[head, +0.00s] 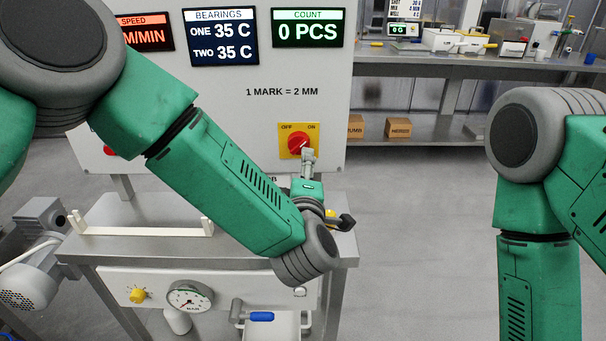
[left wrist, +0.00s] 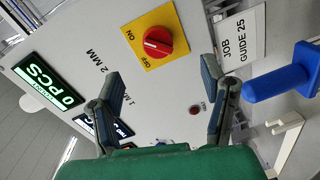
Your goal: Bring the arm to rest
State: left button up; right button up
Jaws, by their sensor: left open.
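My left arm crosses the head view and bends back up to the control panel (head: 185,85). My left gripper (head: 307,160) is at the red rotary switch (head: 299,144) on its yellow plate, just below and right of it in that view. In the left wrist view my left gripper (left wrist: 165,75) is open, with nothing between its fingers. There the red switch (left wrist: 158,42) shows beyond the fingertips, between the ON and OFF marks; I cannot tell whether the fingers touch it. My right arm hangs at the right and its gripper is out of view.
A metal table (head: 100,248) stands before the panel with a white rack (head: 145,230) on it. A gauge (head: 190,297), a yellow knob (head: 138,295) and a blue-handled lever (head: 262,316) are below. A blue handle (left wrist: 275,83) is near the gripper. Floor to the right is clear.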

pick_arm(q)
jog(key=shift+s, duration=0.15)
jog(key=s+a+f+m+g+h, duration=0.1)
jog(key=s+a+f+m+g, duration=0.4)
jog(key=f, duration=0.6)
jog(key=s+a+f+m+g+h, duration=0.1)
jog(key=s+a+f+m+g, duration=0.3)
jog(key=s+a+f, duration=0.55)
jog(key=s+a+f+m+g, duration=0.2)
jog(key=s+a+f, duration=0.1)
jog(key=s, duration=0.4)
jog(key=s+a+f+m+g+y, duration=0.1)
jog(key=s+a+f+m+g, duration=0.1)
jog(key=s+a, duration=0.4)
jog(key=s+a+f+m+g+y, duration=0.1)
jog(key=s+a+f+m+g, duration=0.2)
jog(key=s, duration=0.7)
jog(key=shift+s+a+f+g, duration=0.3)
jog(key=shift+a+f, duration=0.3)
jog(key=shift+a, duration=0.65)
jog(key=shift+w, duration=0.2)
jog(key=shift+s, duration=0.1)
